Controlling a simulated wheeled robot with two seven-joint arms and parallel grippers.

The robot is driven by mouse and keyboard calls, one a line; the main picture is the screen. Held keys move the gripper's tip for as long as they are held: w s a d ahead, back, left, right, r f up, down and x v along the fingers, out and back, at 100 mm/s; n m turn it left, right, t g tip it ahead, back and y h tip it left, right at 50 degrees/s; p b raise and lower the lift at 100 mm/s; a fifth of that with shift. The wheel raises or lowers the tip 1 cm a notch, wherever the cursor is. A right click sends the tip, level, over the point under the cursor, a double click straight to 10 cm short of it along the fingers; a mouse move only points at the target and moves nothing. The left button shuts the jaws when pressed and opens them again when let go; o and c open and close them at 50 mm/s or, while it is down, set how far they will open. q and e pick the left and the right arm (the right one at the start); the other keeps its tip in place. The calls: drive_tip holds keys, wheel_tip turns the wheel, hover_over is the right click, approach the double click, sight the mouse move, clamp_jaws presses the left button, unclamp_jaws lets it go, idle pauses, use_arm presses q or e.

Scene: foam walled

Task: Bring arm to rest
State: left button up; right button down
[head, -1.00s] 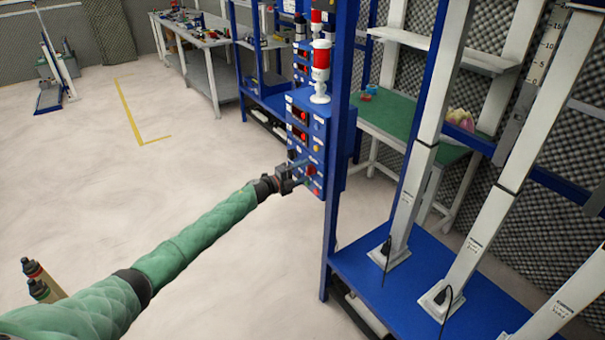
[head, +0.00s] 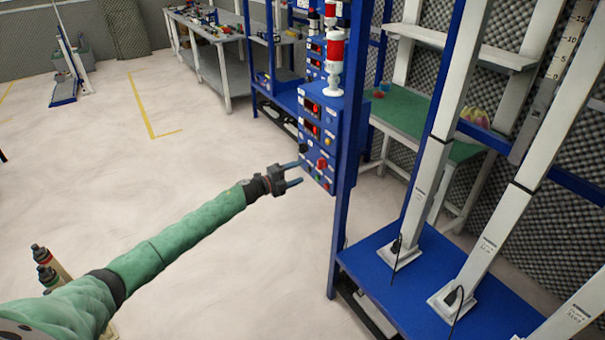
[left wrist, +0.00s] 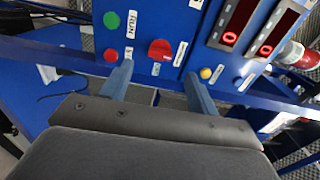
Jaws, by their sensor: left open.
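My left arm, in a green sleeve, reaches from the lower left of the head view. Its gripper (head: 298,173) is open and empty, with two blue-grey fingers pointing at the blue control box (head: 313,101). In the head view the fingertips end around the box's lower left edge. In the left wrist view a red knob (left wrist: 160,49) shows between and beyond the fingers. A red button (left wrist: 110,55) and a green button (left wrist: 111,20) are on the left, a yellow button (left wrist: 205,73) on the right. I cannot tell the exact gap to the panel. My right gripper is not in view.
A blue upright post (head: 343,200) stands right of the box, above a blue shelf (head: 400,290) with white columns. A red and white signal lamp (head: 335,60) tops the box. Open pale floor (head: 200,160) lies left of the arm. A green-topped table (head: 400,115) stands behind.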

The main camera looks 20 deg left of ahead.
use_arm(q)
drive_tip(key=shift+s+a, duration=0.1)
drive_tip(key=shift+s, duration=0.1)
idle(0.4)
